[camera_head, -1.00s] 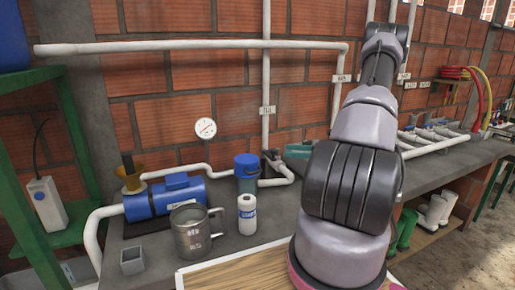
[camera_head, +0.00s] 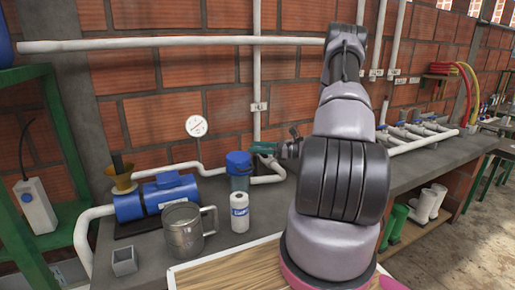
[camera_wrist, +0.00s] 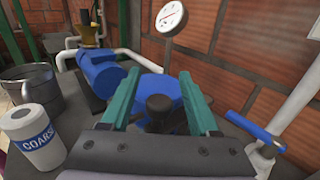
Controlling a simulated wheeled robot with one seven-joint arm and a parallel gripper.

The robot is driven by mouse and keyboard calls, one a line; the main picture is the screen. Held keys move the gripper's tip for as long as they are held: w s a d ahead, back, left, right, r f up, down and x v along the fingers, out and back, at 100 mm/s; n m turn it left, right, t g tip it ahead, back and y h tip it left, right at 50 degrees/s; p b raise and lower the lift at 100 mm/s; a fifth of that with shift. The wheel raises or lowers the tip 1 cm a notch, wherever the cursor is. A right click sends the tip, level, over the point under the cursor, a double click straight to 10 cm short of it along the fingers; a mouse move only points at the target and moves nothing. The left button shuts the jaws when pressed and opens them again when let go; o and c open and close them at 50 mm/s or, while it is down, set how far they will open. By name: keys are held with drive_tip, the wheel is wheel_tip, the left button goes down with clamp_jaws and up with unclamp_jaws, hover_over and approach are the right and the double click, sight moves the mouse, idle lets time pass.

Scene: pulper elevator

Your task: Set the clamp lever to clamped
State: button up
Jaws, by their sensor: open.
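My gripper (camera_head: 262,148), with teal fingers, is close to the blue-lidded canister (camera_head: 239,172) on the bench. In the wrist view, my gripper (camera_wrist: 159,76) has its two fingers spread apart, with nothing held. A dark rounded knob (camera_wrist: 158,103) shows between the fingers, in front of the canister's blue lid (camera_wrist: 153,84); it may be the clamp lever's end, but I cannot tell. Whether a finger touches it is unclear. No lever position can be read.
A blue-handled valve (camera_wrist: 255,130) on a white pipe stands right of the fingers. A steel mug (camera_head: 184,231), a white labelled bottle (camera_head: 239,213), a blue pump (camera_head: 157,197) and a gauge (camera_head: 196,126) are left of my arm. A horizontal pipe (camera_head: 150,45) runs above.

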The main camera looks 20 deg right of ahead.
clamp_jaws()
idle(1.4)
